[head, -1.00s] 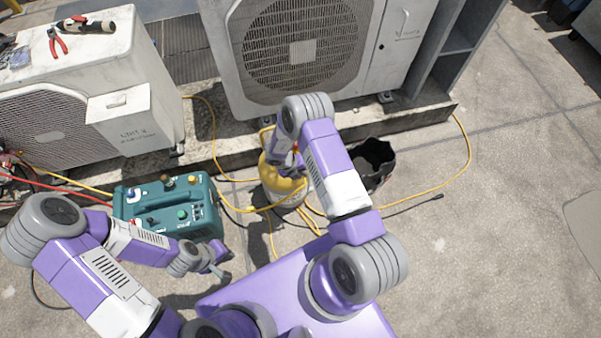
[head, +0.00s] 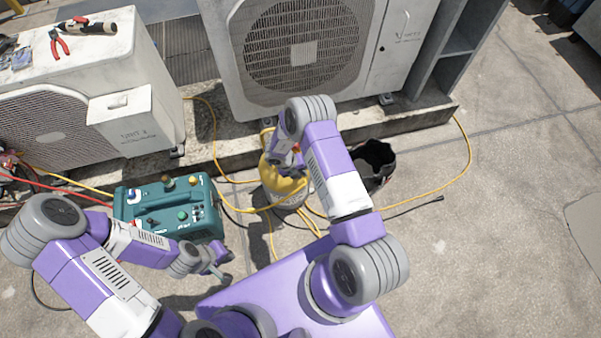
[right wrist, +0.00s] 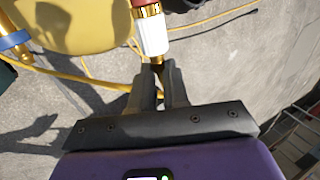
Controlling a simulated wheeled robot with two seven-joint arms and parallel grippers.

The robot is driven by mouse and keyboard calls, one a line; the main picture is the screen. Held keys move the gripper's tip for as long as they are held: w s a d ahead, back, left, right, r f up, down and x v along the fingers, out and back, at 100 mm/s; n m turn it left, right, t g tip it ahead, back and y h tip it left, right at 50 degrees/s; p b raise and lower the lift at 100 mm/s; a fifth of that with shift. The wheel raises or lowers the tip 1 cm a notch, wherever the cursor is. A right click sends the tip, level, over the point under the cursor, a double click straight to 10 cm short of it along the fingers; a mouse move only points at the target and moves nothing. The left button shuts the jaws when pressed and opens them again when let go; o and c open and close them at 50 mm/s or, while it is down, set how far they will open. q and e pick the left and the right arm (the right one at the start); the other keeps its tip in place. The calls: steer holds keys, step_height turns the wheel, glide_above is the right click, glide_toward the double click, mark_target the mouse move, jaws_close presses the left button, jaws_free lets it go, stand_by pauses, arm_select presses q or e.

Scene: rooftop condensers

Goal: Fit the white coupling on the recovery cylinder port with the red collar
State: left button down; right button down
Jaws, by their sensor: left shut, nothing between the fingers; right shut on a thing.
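The recovery cylinder (head: 283,183) is yellow on top and stands on the ground, partly hidden behind my right arm; its yellow side shows in the right wrist view (right wrist: 85,22). The white coupling (right wrist: 151,36) has brass at both ends. Its far end is in line with the red collar (right wrist: 142,3) and appears to meet it; the picture edge cuts off the port. My right gripper (right wrist: 160,76) is shut at the coupling's near brass end. A blue collar (right wrist: 14,40) on brass is at the left. My left gripper (head: 221,267) is shut and empty beside the teal machine.
The teal machine (head: 169,207) stands left of the cylinder. A black bucket (head: 376,163) is right of it. Yellow hoses (head: 468,165) loop over the ground. Condensers (head: 300,55) stand behind on a concrete curb.

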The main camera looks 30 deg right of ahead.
steer(key=shift+w, duration=0.1)
steer(key=c, duration=1)
jaws_free()
steer(key=shift+c, duration=0.2)
steer(key=s+a+p, duration=0.1)
steer(key=s+p, duration=0.1)
steer(key=s, duration=0.5)
steer(key=shift+s+a, duration=0.15)
steer(key=shift+a, duration=0.25)
